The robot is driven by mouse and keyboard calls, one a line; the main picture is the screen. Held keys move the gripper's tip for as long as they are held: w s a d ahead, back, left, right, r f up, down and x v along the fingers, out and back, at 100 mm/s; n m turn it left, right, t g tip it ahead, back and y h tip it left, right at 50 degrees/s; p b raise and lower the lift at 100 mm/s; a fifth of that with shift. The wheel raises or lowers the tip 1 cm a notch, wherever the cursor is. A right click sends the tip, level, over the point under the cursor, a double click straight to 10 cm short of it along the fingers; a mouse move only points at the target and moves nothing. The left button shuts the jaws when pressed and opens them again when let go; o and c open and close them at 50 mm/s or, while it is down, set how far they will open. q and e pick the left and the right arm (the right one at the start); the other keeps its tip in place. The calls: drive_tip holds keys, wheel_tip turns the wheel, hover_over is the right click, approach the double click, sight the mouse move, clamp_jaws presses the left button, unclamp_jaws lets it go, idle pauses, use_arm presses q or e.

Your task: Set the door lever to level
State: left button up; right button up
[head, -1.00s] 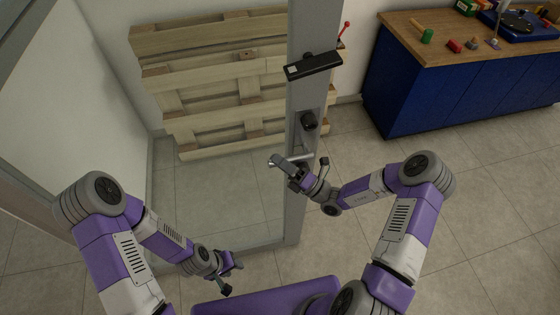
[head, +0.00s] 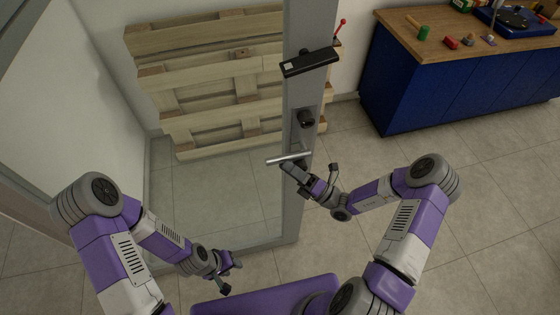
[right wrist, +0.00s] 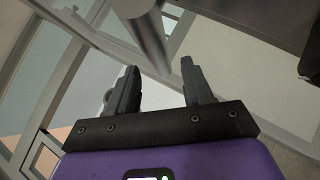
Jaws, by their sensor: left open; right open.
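The silver door lever (head: 278,160) sticks out to the left from the lock plate on the grey door frame. It looks close to level in the head view, with its left end very slightly lower. My right gripper (head: 310,167) is open just below and to the right of the lever; one finger is close under it, and I cannot tell if they touch. In the right wrist view a grey round bar (right wrist: 148,35), apparently the lever, lies just ahead of the open fingers. My left gripper (head: 232,277) is open and empty, low and away from the door.
A dark round lock knob (head: 306,118) and a black box (head: 310,62) sit above the lever on the door frame. A wooden pallet (head: 205,85) leans on the wall behind the glass. A blue workbench (head: 430,85) stands at the right. The floor between is clear.

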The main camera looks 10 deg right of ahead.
drive_tip(key=v, duration=0.3)
idle(0.5)
